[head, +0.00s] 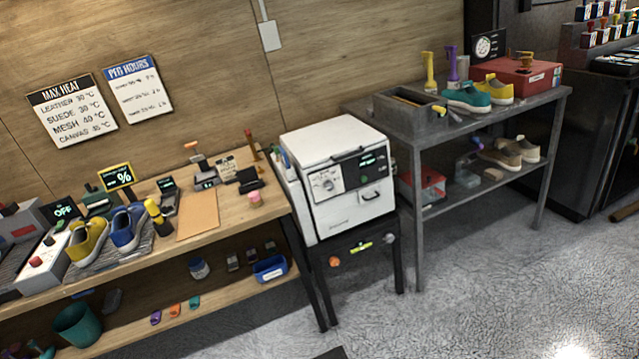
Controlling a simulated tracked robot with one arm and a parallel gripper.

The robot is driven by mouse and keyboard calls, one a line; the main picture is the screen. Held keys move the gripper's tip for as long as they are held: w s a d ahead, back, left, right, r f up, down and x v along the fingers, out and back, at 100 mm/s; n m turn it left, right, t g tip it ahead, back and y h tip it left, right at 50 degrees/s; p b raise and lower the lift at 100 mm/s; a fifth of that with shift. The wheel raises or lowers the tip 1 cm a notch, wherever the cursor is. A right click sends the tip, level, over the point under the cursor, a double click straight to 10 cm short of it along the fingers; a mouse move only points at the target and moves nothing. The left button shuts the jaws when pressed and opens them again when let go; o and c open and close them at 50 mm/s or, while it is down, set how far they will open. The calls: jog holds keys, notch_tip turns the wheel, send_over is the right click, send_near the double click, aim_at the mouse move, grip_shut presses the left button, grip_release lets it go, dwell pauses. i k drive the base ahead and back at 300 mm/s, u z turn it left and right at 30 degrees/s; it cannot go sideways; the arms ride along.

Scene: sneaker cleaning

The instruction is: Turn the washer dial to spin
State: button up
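The washer (335,175) is a white box on a dark stand, in the middle of the head view between the wooden bench and the grey table. Its dial (328,184) is a small round knob on the left of the front panel. The dial's setting is too small to read. A dark display (367,161) with green text is to the right of the dial. The lid with its dark handle (349,154) looks closed. My gripper is not in view.
A wooden bench (215,222) with yellow and blue sneakers stands at the left. A grey metal table (400,122) with teal and yellow shoes and a red box (517,78) stands at the right. The speckled floor (480,270) in front is clear.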

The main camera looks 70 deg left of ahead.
aim_at(327, 185)
jog(key=u, duration=0.55)
jog(key=i, duration=1.15)
jog(key=u, duration=0.75)
jog(key=i, duration=0.35)
jog(key=u, duration=0.3)
